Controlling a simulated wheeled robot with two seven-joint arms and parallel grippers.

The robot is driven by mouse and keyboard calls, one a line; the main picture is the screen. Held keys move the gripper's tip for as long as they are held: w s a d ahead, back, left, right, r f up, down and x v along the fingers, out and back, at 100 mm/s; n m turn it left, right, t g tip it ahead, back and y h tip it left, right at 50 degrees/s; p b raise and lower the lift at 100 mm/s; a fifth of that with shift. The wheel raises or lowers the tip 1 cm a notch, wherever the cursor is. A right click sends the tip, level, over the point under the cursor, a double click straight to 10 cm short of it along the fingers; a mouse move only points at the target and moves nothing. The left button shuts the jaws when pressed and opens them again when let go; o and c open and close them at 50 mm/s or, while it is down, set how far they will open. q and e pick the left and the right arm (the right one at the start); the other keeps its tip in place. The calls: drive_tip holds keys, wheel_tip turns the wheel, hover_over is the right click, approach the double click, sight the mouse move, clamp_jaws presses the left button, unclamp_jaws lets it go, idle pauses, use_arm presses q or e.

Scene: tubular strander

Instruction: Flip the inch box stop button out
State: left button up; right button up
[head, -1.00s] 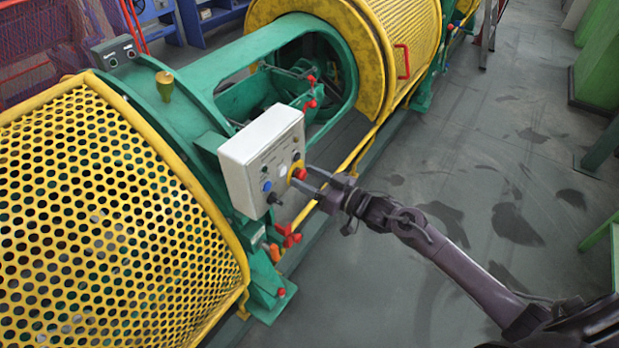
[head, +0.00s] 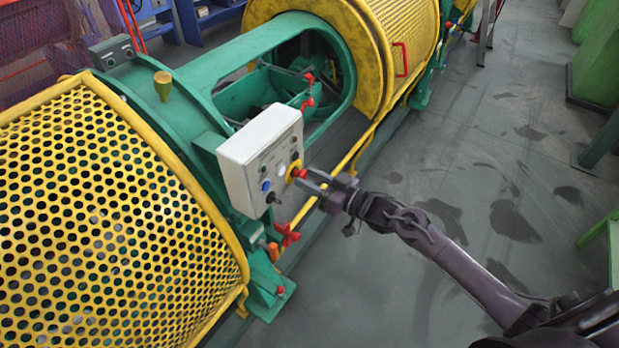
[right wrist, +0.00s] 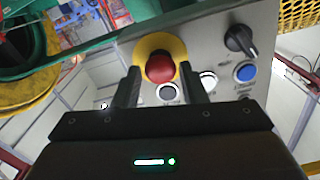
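The inch box (head: 262,155) is a pale grey control box on the green frame of the machine. Its stop button (head: 300,173) is a red mushroom cap in front of a yellow ring. In the right wrist view the red stop button (right wrist: 160,67) faces me from the yellow ring. My right gripper (head: 307,180) is at the panel, with one finger on each side of the button. In the right wrist view the right gripper's fingers (right wrist: 161,74) are parted, with a gap beside the cap. My left gripper is not in view.
A black selector knob (right wrist: 240,40), a blue button (right wrist: 245,72) and pale buttons (right wrist: 207,80) sit near the stop button. Yellow perforated guards (head: 100,215) flank the box along the machine. The grey floor (head: 430,150) to the right is open.

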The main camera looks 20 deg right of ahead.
drive_tip(key=shift+o, duration=1.4)
drive_tip(key=shift+s, duration=0.1)
drive_tip(key=shift+d, duration=0.1)
drive_tip(key=b+v, duration=0.1)
drive_tip(key=v, duration=0.6)
drive_tip(key=shift+s+d+b, duration=0.2)
drive_tip(key=shift+s+b, duration=0.1)
drive_tip(key=shift+b, duration=0.05)
